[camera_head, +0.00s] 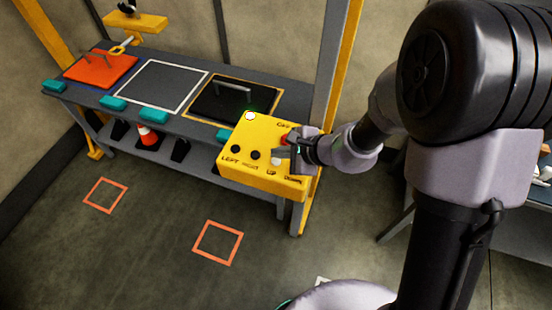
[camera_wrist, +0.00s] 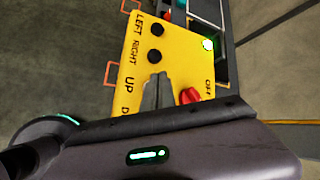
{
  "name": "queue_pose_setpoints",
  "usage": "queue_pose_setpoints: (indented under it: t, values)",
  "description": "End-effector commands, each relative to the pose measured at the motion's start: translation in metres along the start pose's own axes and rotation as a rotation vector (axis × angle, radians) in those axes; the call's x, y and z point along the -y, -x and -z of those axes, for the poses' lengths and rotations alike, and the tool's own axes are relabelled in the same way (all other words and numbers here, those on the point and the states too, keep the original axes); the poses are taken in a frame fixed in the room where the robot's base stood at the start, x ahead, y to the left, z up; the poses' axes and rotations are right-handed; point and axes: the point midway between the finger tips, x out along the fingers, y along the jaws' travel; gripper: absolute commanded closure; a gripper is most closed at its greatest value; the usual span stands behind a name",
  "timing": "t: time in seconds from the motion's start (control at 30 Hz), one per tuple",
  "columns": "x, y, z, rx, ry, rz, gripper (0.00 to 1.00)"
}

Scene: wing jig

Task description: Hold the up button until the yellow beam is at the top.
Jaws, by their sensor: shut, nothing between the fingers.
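The yellow control box (camera_head: 262,176) stands at the right end of the bench, with buttons marked LEFT, RIGHT, UP and DOWN. My gripper (camera_head: 280,152) is shut and empty, with its fingertips at the UP button's place. In the wrist view the fingertips (camera_wrist: 158,82) cover the button beside the UP label; contact cannot be told. A pale spot (camera_head: 275,161) shows just above the UP label. The DOWN button is hidden behind my gripper. The yellow beam (camera_head: 136,21) shows at the upper left, above the bench, with a hook (camera_head: 118,48) hanging below it.
The box has a lit green lamp (camera_head: 250,116) and a red knob (camera_wrist: 189,96) near an OFF label. The bench bears an orange plate with a handle (camera_head: 100,70), a white outlined square (camera_head: 157,86) and a black handled plate (camera_head: 230,101). A yellow post (camera_head: 340,85) stands close behind my gripper.

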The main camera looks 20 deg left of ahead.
Motion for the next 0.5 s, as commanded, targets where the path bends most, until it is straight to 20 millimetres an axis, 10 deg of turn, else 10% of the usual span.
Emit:
queue_pose_setpoints:
  t: [0.5]
  values:
    - [-0.0041, -0.0056, 0.0041, 0.000, 0.001, 0.000, 1.00]
